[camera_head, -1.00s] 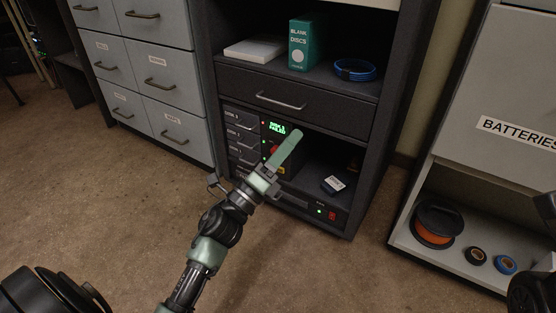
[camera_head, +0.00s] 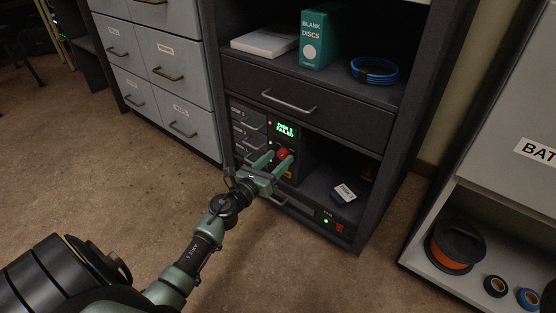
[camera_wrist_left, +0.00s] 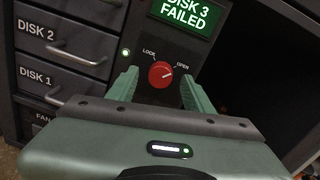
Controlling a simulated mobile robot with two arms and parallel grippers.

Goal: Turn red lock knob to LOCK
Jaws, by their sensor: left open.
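The red lock knob (camera_wrist_left: 161,75) sits on a dark panel below a green "DISK 3 FAILED" display (camera_wrist_left: 184,17). LOCK is printed at its upper left and OPEN at its upper right; its pale mark points toward OPEN. The knob (camera_head: 282,154) also shows in the head view. My left gripper (camera_wrist_left: 162,88) is open, with one green finger on each side of the knob in the picture. The head view shows the left gripper (camera_head: 274,158) in front of the panel. I cannot tell whether the fingers touch the knob. My right gripper is not in view.
Disk drawers (camera_wrist_left: 64,50) lie left of the knob. A small box labelled as a disk (camera_head: 344,192) lies in the bay at right. A closed drawer (camera_head: 300,95) is above. Grey cabinets (camera_head: 165,75) stand left, and the floor (camera_head: 100,190) in front is clear.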

